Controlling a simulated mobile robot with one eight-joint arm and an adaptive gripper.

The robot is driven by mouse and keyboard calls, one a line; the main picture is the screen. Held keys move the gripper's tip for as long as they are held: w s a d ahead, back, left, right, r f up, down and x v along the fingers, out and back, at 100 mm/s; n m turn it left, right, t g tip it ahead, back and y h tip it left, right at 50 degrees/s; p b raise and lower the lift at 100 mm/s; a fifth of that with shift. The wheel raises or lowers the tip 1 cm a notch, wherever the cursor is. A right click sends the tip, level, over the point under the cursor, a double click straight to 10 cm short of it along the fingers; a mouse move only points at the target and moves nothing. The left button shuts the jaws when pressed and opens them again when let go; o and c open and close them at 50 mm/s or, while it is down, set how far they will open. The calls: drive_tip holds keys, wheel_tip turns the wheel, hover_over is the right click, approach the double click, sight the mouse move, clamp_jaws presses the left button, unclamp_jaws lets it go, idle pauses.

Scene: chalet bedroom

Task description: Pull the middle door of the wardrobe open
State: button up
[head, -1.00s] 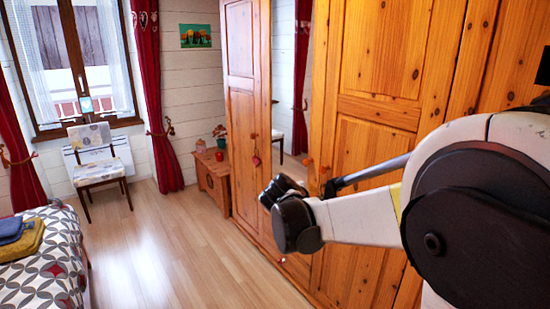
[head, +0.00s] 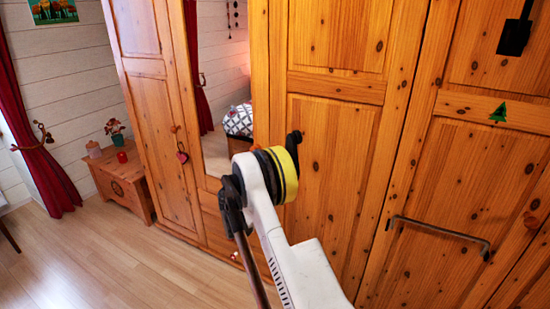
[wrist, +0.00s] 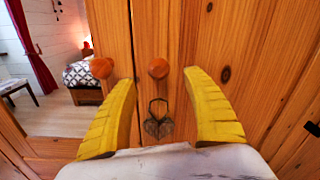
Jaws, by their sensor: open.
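The wooden wardrobe has a mirrored middle door (head: 215,150) between a left wooden door (head: 143,100) and a right wooden door (head: 330,165). In the wrist view, one round knob (wrist: 102,68) sits on the wooden stile beside the mirror, just left of my left fingertip. A second knob (wrist: 158,68) sits on the wood to its right, ahead of the gap between my fingers. A grey heart pendant (wrist: 158,127) hangs below it. My gripper (wrist: 158,80) has its yellow fingers apart, and nothing is held. The middle door looks closed. My arm hides part of the knob area in the head view.
To the right is a panel with a metal bar (head: 440,237), a green tree sticker (head: 498,113) and a black fitting (head: 516,33). A low wooden chest (head: 122,180) stands past the wardrobe's far end. The light floor (head: 110,255) at left is clear.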

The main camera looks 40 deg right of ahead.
drive_tip(key=b+x, duration=0.1)
drive_tip(key=x, duration=0.6)
drive_tip(key=shift+w+d+b, duration=0.2)
drive_tip(key=shift+b, duration=0.15)
clamp_jaws()
